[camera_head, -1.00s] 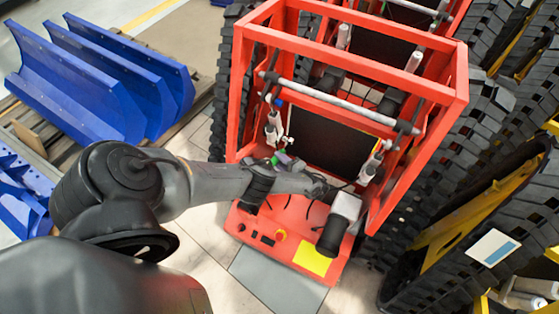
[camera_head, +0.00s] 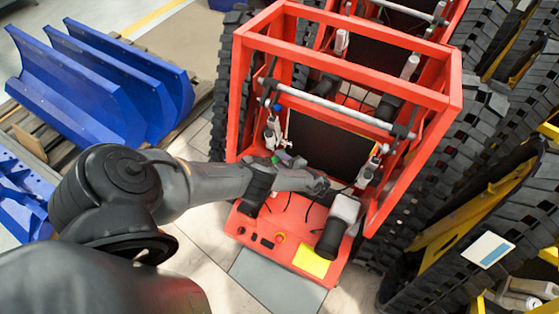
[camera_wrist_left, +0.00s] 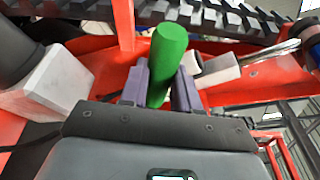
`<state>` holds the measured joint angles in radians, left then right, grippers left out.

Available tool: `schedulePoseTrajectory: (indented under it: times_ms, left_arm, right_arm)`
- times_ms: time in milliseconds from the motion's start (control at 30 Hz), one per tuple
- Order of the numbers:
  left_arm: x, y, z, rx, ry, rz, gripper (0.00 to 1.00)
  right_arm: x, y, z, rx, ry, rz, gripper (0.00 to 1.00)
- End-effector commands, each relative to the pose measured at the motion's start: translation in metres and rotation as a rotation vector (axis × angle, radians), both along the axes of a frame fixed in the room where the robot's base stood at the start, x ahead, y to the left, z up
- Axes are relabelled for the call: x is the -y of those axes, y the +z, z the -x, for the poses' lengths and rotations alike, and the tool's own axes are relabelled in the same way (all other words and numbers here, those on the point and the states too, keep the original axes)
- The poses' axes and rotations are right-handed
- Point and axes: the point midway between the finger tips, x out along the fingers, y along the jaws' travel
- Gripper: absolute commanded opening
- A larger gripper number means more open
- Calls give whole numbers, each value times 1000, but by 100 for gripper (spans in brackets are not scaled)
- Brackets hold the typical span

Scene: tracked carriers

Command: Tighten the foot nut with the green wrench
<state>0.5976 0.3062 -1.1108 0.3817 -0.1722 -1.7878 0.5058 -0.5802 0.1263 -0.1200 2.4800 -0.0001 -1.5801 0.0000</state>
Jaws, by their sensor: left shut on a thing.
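The green wrench shows as a thick green handle (camera_wrist_left: 168,60) in the left wrist view. My left gripper (camera_wrist_left: 160,85) is shut on it, with a purple finger on each side. In the head view the left gripper (camera_head: 283,158) is a small purple and green patch behind my grey forearm, inside the red carrier frame (camera_head: 345,73). The wrench's working end is hidden. I cannot make out the foot nut in either view. My right gripper is not in view.
A pale block (camera_wrist_left: 55,85) with a dark cylinder is close on the left in the wrist view. Red frame bars and a silver rod (camera_head: 340,109) surround the gripper. Black tracks (camera_head: 470,120) flank the carrier. Blue curved panels (camera_head: 75,90) lie at left.

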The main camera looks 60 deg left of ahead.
Motion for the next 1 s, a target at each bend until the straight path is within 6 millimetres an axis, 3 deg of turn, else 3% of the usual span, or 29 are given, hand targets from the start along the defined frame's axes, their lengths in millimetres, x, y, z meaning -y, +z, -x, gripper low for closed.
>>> schedulePoseTrajectory:
  times_ms: [1000]
  left_arm:
    - [1, -3, 2, 17, 1, -15, 0]
  right_arm:
    - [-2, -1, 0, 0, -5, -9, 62]
